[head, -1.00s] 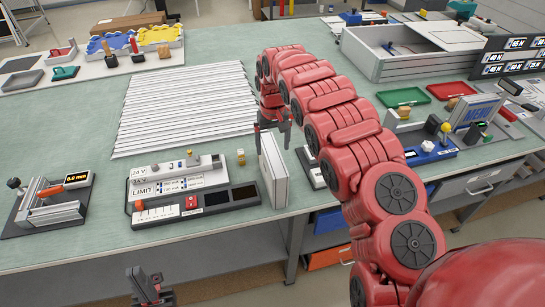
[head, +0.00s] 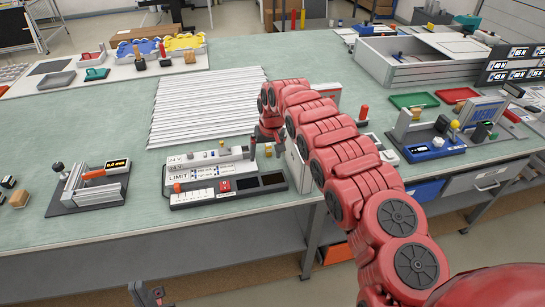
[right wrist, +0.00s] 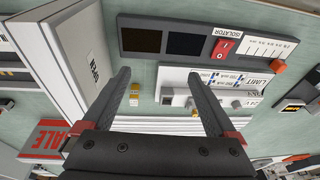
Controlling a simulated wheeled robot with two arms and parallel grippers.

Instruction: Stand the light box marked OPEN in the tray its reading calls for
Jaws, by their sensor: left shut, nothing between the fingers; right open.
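The light box marked OPEN (right wrist: 85,62) stands at the left in the right wrist view, a white panel with a grey frame. In the head view the white light box (head: 297,168) stands upright beside the test unit, partly hidden by my right arm. My right gripper (right wrist: 159,76) is open and empty, with the box left of its fingers; it also shows in the head view (head: 265,146). My left gripper (head: 147,294) is shut and empty in front of the table edge. A green tray (head: 413,100) and a red tray (head: 457,95) lie at the right.
A test unit with an isolator switch (head: 225,186) stands left of the box. A clamp fixture (head: 90,188) is at the left. White slats (head: 205,108) lie behind. A blue-based fixture (head: 436,148) and readout board (head: 514,68) are at the right.

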